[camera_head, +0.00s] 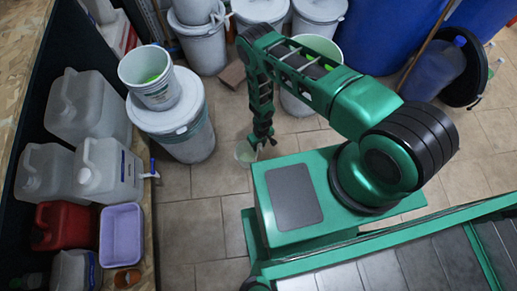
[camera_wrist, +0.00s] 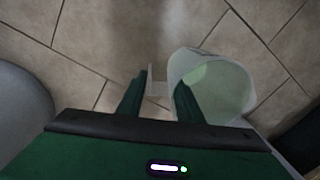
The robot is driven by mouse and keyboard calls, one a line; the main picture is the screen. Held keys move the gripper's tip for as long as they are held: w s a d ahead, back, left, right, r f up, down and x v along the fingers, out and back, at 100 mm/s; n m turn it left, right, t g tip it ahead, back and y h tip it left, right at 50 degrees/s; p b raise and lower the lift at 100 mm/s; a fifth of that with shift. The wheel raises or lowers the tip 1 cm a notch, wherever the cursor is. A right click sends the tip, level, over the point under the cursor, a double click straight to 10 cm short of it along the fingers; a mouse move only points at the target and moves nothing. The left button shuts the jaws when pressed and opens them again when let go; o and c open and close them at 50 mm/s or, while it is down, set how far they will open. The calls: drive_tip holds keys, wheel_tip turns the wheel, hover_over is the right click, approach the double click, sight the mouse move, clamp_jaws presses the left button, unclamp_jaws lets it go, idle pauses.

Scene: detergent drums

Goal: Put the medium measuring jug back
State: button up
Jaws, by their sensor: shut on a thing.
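A pale translucent measuring jug (camera_head: 244,154) hangs at my gripper (camera_head: 262,141) above the tiled floor, left of my base. In the wrist view the jug (camera_wrist: 212,84) is at the right of centre, its open mouth facing the camera with a pale green inside. Its handle (camera_wrist: 153,80) lies between the two fingers of my gripper (camera_wrist: 158,98). The right finger overlaps the jug's mouth and near wall. My gripper is shut on the jug at its handle side; the exact contact is hard to see. No second measuring jug can be made out, so its size cannot be compared.
A white bucket (camera_head: 147,77) with green inside stands on a lidded grey drum (camera_head: 184,125). Left, a shelf holds several canisters, a red can (camera_head: 66,226) and a lilac tub (camera_head: 121,235). More drums and blue barrels (camera_head: 378,33) line the back. Floor (camera_head: 205,215) between is clear.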

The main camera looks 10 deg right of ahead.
drive_tip(key=shift+w+d+f, duration=0.25)
drive_tip(key=shift+d+f, duration=0.15)
drive_tip(key=shift+d, duration=0.05)
drive_tip(key=shift+f, duration=1.9)
drive_tip(key=o, duration=1)
drive_tip(key=shift+f, duration=0.1)
drive_tip(key=shift+o, duration=0.2)
drive_tip(key=r, duration=1.2)
drive_tip(key=shift+d+r, duration=0.1)
drive_tip(key=shift+d, duration=0.25)
